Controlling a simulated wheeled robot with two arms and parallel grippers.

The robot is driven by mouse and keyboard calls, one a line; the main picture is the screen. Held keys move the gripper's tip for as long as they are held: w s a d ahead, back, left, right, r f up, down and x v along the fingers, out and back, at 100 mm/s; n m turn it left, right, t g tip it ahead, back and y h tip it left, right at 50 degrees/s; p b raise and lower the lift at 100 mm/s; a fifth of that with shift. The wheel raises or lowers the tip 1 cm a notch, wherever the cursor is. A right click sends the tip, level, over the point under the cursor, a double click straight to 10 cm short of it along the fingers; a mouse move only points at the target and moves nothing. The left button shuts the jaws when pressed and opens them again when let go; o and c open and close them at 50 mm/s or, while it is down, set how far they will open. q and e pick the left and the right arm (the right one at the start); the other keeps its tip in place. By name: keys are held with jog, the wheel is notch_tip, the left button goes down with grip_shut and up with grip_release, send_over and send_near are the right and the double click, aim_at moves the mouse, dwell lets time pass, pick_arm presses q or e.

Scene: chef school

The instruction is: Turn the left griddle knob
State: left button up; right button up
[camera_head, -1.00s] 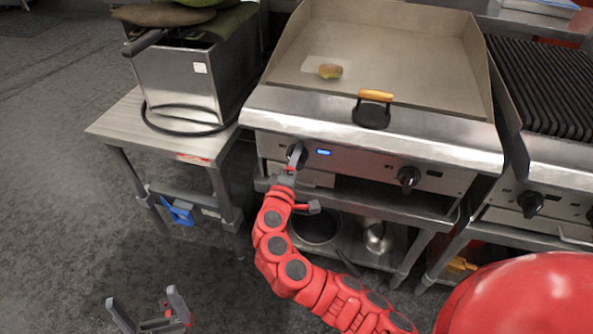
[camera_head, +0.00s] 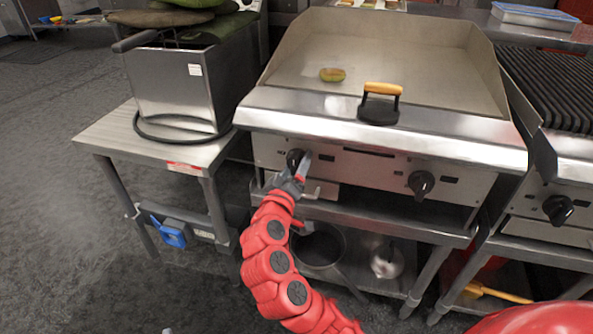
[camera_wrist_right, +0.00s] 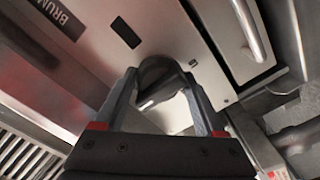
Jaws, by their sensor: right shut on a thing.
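The griddle (camera_head: 380,70) stands ahead, with a black left knob (camera_head: 294,158) and a black right knob (camera_head: 421,184) on its steel front panel. My right gripper (camera_head: 299,168) is at the left knob, shut on it. In the right wrist view the dark knob (camera_wrist_right: 160,75) sits between the two fingers of the gripper (camera_wrist_right: 161,88), partly hidden by them. The small display (camera_head: 327,156) beside the left knob is dark. Only a tiny grey tip of my left gripper (camera_head: 174,331) shows at the bottom edge.
A steel fryer (camera_head: 175,85) stands on a side table (camera_head: 150,150) to the left. A press with a wooden handle (camera_head: 380,103) rests on the griddle's front. A pot (camera_head: 318,248) is on the shelf below. A grill (camera_head: 565,85) adjoins at right.

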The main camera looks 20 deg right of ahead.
dwell(0.4)
jog(key=o, duration=1.1)
jog(key=shift+c, duration=0.2)
jog(key=p+v, duration=0.3)
jog(key=v, duration=1.4)
jog(key=shift+a, duration=0.2)
jog(key=shift+s, duration=0.15)
